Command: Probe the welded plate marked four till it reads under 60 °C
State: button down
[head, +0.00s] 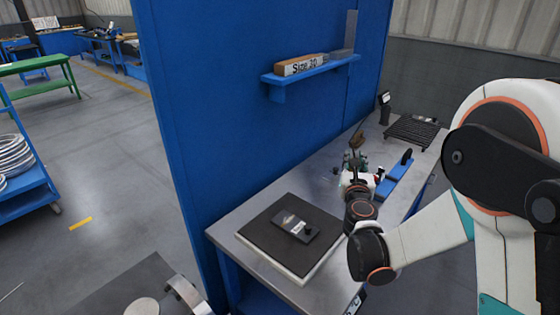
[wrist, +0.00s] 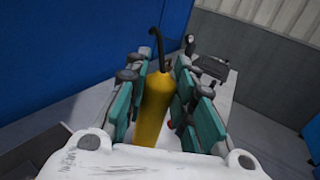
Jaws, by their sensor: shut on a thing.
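My gripper (head: 356,172) is raised over the bench, and its fingers also show in the wrist view (wrist: 158,78). It is shut on a yellow probe handle (wrist: 153,108) with a thin black hooked end (wrist: 156,42) pointing away from me. In the head view the probe is small and partly hidden by the gripper. A dark plate-like piece (head: 294,226) with a pale label and a light patch lies on a black mat (head: 262,232). I cannot read its mark or any temperature. No plate marked four can be made out.
The steel bench (head: 322,185) runs along a blue partition (head: 245,120). A black slatted rack (head: 411,131) and a small upright device (head: 384,107) stand at its far end. A blue holder (head: 396,178) is right of my gripper. A blue shelf (head: 310,72) holds a block labelled Size 30.

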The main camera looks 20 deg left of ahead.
jog(key=s+a+f+n+y, duration=0.1)
jog(key=s+a, duration=0.1)
jog(key=a, duration=0.9)
jog(key=s+a+y, duration=0.1)
jog(key=s+a, duration=0.2)
jog(key=a, duration=0.8)
notch_tip(320, 180, down, 7)
jog(key=b, duration=0.2)
jog(key=shift+w+d+r+b, duration=0.15)
jog(key=shift+d+r+b, duration=0.1)
jog(key=shift+b, duration=0.15)
jog(key=shift+f+b, duration=0.7)
jog(key=shift+f, duration=0.1)
jog(key=shift+r, duration=0.1)
notch_tip(320, 180, up, 7)
jog(key=p, duration=0.3)
dwell(0.6)
dwell(0.9)
